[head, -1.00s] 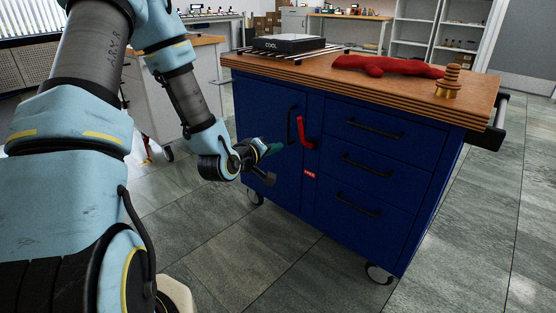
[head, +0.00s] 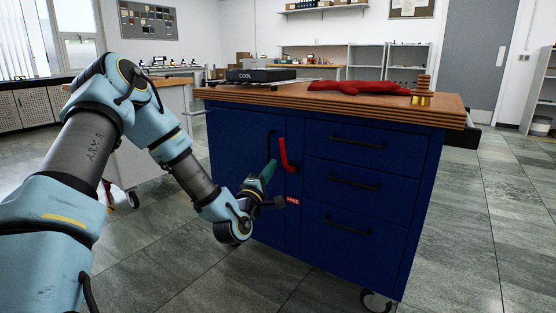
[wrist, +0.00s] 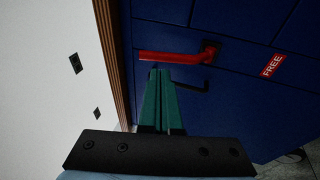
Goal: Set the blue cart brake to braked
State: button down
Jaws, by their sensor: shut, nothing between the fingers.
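The blue cart (head: 350,205) stands ahead with its door and drawers facing me. Its red brake lever (head: 284,156) is on the front, near the top, between the door and the drawers. It also shows in the wrist view (wrist: 168,57). A red label (head: 293,201) below the lever reads FREE, and it is readable in the wrist view (wrist: 271,66). My gripper (head: 270,165) is just left of the lever, with its green fingers together and empty. In the wrist view the fingertips (wrist: 160,72) reach the lever's edge; I cannot tell whether they touch.
A black door handle (head: 271,146) is close beside my fingers. Black drawer handles (head: 356,143) stick out at right. On the wooden top are a red cloth-like item (head: 360,87), a black COOL box (head: 260,75) and a brass-coloured piece (head: 422,92). The floor at right is clear.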

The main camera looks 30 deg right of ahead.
aim_at(284, 145)
jog(key=b+x, duration=0.1)
jog(key=x, duration=0.5)
jog(key=shift+d+r, duration=0.1)
jog(key=shift+w+d+r+p, duration=0.15)
jog(key=shift+d+r+p, duration=0.1)
jog(key=shift+r+p, duration=0.25)
jog(key=shift+w+d+r+p, duration=0.2)
jog(key=shift+r+p, duration=0.15)
jog(key=shift+p, duration=0.25)
jog(key=shift+w+d+r+g+p, duration=0.1)
jog(key=shift+d+r+g+p, duration=0.15)
jog(key=shift+g+p, duration=0.35)
jog(key=shift+w+d+y, duration=0.2)
jog(key=shift+d+y, duration=0.1)
jog(key=shift+d, duration=0.05)
